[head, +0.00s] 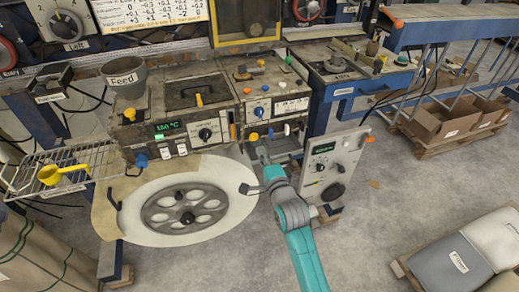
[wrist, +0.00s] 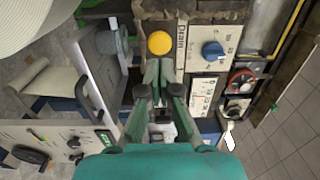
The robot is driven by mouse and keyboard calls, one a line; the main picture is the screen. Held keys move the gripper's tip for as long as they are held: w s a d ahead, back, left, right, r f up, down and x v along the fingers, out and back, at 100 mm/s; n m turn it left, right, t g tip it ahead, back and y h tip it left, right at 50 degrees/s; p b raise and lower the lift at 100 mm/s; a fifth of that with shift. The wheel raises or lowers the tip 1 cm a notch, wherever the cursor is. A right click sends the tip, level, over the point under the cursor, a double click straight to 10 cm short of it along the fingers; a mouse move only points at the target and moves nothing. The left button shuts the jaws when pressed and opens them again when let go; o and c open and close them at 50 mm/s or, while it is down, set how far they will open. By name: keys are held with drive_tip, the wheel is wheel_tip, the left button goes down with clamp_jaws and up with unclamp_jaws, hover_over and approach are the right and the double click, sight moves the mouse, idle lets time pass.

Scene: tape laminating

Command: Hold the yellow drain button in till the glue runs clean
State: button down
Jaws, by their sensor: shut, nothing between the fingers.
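The round yellow drain button (wrist: 159,42) sits beside a plate (wrist: 183,32) marked "Drain" in the wrist view. In the head view the yellow button (head: 254,137) is at the left of a row on the machine front. My gripper (wrist: 159,64) is shut and empty, its fingertips just below the button in the wrist picture. I cannot tell whether they touch it or how far in it is. In the head view my gripper (head: 262,154) is just under the button. I cannot make out any glue running.
A blue knob (head: 270,134) and a white knob (head: 286,129) are right of the button. A grey control box (head: 333,165) stands close to the right of my arm. A large reel (head: 186,209) is on the left.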

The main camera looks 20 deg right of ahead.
drive_tip(key=s, duration=0.7)
drive_tip(key=shift+s+f, duration=0.1)
idle(0.4)
drive_tip(key=s+f+n+g, duration=0.1)
drive_tip(key=s+f+n, duration=0.35)
drive_tip(key=s, duration=0.75)
drive_tip(key=s+f+n+g, duration=0.1)
drive_tip(key=s+f+n, duration=0.35)
drive_tip(key=s, duration=0.85)
drive_tip(key=s+r+n, duration=0.2)
drive_tip(key=s+n, duration=0.2)
drive_tip(key=s, duration=0.6)
drive_tip(key=s+r+n+g, duration=0.1)
drive_tip(key=s+n, duration=0.3)
drive_tip(key=s, duration=0.6)
drive_tip(key=shift+a+r+n, duration=0.4)
drive_tip(key=shift+a+r, duration=0.05)
drive_tip(key=shift+r, duration=0.35)
drive_tip(key=shift+s, duration=0.1)
